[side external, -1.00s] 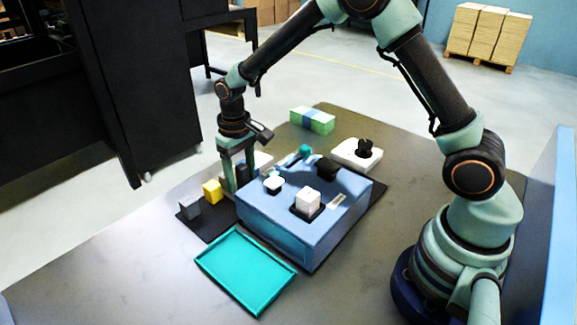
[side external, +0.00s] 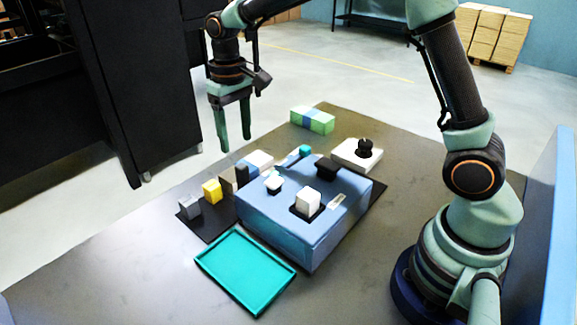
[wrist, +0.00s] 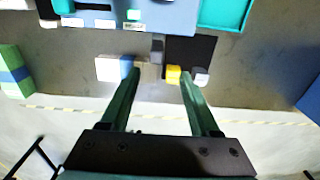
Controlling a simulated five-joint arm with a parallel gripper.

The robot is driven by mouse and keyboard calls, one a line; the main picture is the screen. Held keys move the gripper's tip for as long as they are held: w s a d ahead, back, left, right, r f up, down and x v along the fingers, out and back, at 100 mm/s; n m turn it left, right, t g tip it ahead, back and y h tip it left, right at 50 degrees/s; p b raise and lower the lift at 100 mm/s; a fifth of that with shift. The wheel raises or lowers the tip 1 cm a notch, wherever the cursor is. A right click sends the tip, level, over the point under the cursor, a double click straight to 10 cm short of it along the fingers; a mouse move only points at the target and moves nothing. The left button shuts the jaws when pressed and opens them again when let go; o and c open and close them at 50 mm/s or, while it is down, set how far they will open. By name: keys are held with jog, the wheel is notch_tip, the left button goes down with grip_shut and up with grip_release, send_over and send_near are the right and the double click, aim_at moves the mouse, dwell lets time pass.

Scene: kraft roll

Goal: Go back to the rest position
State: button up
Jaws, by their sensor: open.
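My gripper (side external: 236,140) is open and empty, raised above the far left edge of the table. In the wrist view its two green fingers (wrist: 157,78) stand apart with nothing between them. Below it a yellow block (side external: 212,190) and a grey block (side external: 189,207) stand on a black mat (side external: 215,226). The yellow block also shows in the wrist view (wrist: 173,75), near the right fingertip in the picture but apart from it. A white block with a blue part (side external: 260,160) sits behind the blue box.
A blue box (side external: 283,233) with several small parts on top stands mid-table. A teal tray (side external: 212,273) lies in front. A green block with a blue band (side external: 313,120) and a white base with a black knob (side external: 349,156) are behind. The table's front is bare.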

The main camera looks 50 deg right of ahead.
jog(key=shift+s+d+r, duration=0.15)
jog(key=shift+r, duration=0.2)
jog(key=s+d+r+t, duration=0.2)
jog(key=s+d+r, duration=0.1)
jog(key=s, duration=0.5)
jog(key=s+d+r+t, duration=0.3)
jog(key=s+r, duration=0.1)
jog(key=s, duration=0.5)
jog(key=shift+d+t, duration=0.15)
jog(key=shift+t, duration=0.15)
